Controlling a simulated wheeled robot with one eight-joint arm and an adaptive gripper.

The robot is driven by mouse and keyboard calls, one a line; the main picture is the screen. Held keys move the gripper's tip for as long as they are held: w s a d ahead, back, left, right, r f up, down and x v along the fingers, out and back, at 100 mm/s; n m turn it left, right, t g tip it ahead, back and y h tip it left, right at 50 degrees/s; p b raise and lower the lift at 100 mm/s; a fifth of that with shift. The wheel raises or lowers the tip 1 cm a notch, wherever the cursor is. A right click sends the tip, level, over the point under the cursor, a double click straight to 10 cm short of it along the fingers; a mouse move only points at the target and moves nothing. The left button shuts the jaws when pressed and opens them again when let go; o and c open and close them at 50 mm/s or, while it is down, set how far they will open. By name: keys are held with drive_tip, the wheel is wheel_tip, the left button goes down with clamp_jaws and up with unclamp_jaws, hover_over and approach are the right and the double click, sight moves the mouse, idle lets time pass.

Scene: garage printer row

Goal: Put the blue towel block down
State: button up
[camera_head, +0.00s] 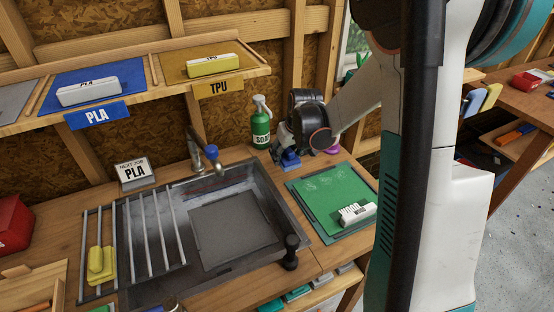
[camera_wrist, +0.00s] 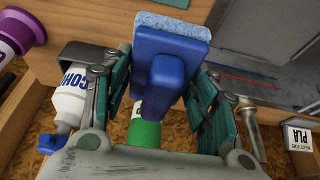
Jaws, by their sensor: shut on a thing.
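The blue towel block (camera_wrist: 160,62) has a blue handle and a speckled light-blue pad. My gripper (camera_wrist: 163,88) is shut on its handle in the wrist view, with a finger on each side. In the head view the blue block (camera_head: 289,161) is a small patch under my gripper (camera_head: 284,152), at the back of the wooden counter between the sink and the green mat. My gripper hides part of it there. I cannot tell whether its pad touches the counter.
A green soap bottle (camera_head: 261,124) stands close left of my gripper. The sink (camera_head: 270,193) lies in front. A green mat (camera_head: 318,205) bears a white block. A white bottle (camera_wrist: 72,98) and a purple item (camera_wrist: 22,32) are close by in the wrist view.

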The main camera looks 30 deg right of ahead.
drive_tip(key=w, duration=0.2)
drive_tip(key=w+b, duration=0.1)
drive_tip(key=w, duration=0.1)
drive_tip(key=w+f, duration=0.1)
drive_tip(key=w, duration=0.1)
drive_tip(key=shift+w, duration=0.25)
wheel_tip(320, 180, down, 6)
drive_tip(key=b, duration=0.2)
drive_tip(key=shift+s+r+b, duration=0.1)
drive_tip(key=shift+r+b, duration=0.1)
drive_tip(key=shift+b, duration=0.15)
drive_tip(key=shift+w+f, duration=0.25)
drive_tip(key=shift+f, duration=0.05)
drive_tip(key=shift+r, duration=0.1)
